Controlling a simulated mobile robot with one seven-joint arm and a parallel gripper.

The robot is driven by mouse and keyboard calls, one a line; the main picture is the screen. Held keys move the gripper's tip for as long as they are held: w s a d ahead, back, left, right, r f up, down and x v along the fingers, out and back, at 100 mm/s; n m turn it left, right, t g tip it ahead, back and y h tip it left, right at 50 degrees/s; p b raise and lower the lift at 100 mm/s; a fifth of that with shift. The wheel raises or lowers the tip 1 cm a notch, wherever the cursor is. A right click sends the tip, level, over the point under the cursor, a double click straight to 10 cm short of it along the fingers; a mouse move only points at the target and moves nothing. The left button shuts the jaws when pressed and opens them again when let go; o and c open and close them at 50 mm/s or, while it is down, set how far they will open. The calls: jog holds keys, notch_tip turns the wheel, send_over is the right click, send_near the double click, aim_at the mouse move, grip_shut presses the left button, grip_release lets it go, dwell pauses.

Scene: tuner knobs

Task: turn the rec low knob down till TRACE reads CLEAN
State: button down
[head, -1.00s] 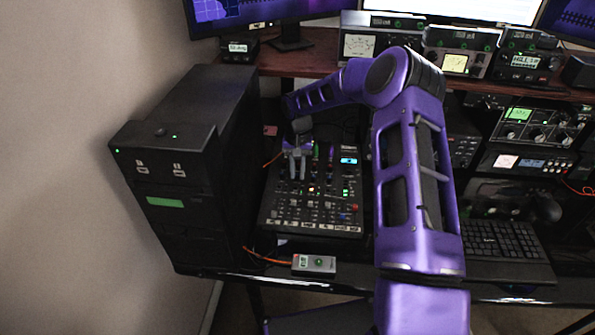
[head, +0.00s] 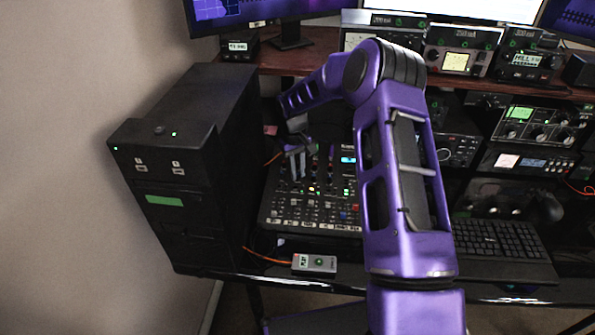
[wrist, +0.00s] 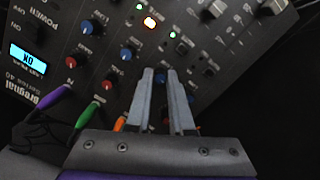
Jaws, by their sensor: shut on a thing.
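The mixer (head: 310,228) is a dark panel with rows of small coloured knobs and lit buttons, beside the black tower. My gripper (head: 297,176) is over its upper left part. In the wrist view my gripper (wrist: 167,72) has its two grey fingers close together at the panel, shut on a small knob mostly hidden between the tips. A blue knob (wrist: 126,54) stands just left of the fingertips, apart from them. I cannot read the knob labels or make out any TRACE word. The mixer's cyan display (wrist: 27,61) is lit and upside down in the wrist view.
Purple, green and orange plugs (wrist: 92,112) stick up near my gripper's palm. The black tower (head: 185,165) stands close on the left. A small box with a label and green light (head: 314,263) lies at the desk's front edge. A keyboard (head: 500,240) is to the right.

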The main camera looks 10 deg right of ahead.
jog(key=shift+r+n, duration=0.1)
jog(key=shift+n, duration=1)
jog(key=c, duration=0.8)
grip_release()
notch_tip(320, 180, up, 17)
jog(key=a, duration=0.1)
jog(key=shift+a+r+p, duration=0.15)
jog(key=shift+a+p, duration=0.05)
jog(key=shift+p, duration=0.2)
